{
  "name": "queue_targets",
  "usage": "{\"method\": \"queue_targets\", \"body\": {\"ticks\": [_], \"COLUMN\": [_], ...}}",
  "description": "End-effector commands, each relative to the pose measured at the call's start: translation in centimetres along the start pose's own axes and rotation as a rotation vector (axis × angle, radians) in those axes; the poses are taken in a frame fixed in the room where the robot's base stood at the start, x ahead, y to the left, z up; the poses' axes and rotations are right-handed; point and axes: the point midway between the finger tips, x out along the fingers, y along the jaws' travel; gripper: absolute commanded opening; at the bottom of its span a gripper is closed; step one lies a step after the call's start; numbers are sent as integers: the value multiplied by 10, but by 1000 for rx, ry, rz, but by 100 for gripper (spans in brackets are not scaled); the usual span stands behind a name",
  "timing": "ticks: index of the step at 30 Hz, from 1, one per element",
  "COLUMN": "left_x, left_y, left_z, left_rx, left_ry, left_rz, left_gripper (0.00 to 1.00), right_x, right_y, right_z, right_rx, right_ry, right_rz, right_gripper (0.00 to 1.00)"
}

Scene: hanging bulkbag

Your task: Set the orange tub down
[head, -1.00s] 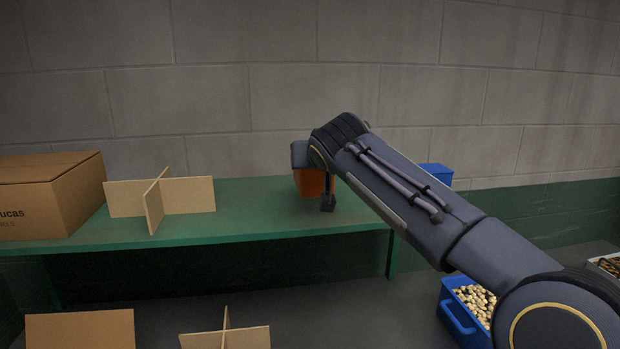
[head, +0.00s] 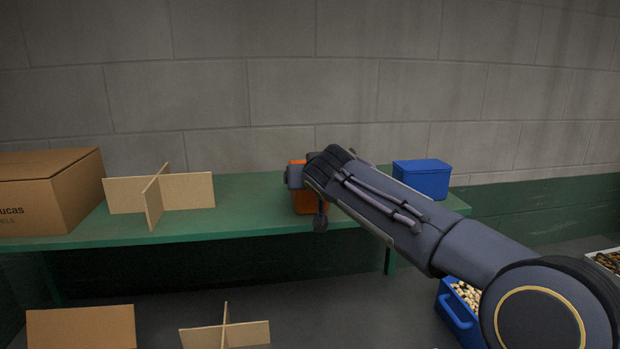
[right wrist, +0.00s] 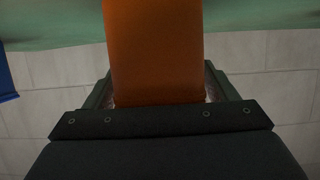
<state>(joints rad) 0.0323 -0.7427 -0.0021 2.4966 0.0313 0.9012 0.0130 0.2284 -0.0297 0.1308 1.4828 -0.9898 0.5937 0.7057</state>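The orange tub (head: 303,203) is at the right part of the green shelf (head: 245,222) in the head view, partly hidden by my right gripper (head: 307,199). In the right wrist view the tub (right wrist: 155,55) stands between the two fingers of my right gripper (right wrist: 158,92), which lie close along both its sides. The gripper appears shut on it. The tub's underside is at or just above the shelf top; I cannot tell whether it touches. My left gripper is not in view.
A blue tub (head: 422,180) stands on the shelf's right end, behind my right arm. A wooden cross divider (head: 185,190) and a cardboard box (head: 60,190) stand to the left. Below right is a blue bin (head: 458,318) with pale pieces. Shelf between divider and orange tub is clear.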

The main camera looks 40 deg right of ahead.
Motion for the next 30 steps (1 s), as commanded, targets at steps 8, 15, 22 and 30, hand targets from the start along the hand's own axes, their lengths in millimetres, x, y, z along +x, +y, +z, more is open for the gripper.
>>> {"method": "queue_targets", "body": {"ticks": [8, 15, 22, 30], "left_x": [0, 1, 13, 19], "left_y": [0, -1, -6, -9], "left_z": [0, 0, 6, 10], "left_rx": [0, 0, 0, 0], "left_ry": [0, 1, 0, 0], "left_rz": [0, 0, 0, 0], "left_gripper": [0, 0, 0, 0], "right_x": [0, -14, -64, -110], "right_y": [0, 0, 0, 0], "right_z": [0, -2, -1, -2], "right_rx": [0, 1, 1, 0], "right_ry": [0, 3, 6, 2], "right_rz": [0, 0, -2, -1], "right_gripper": [87, 87, 87, 87]}}
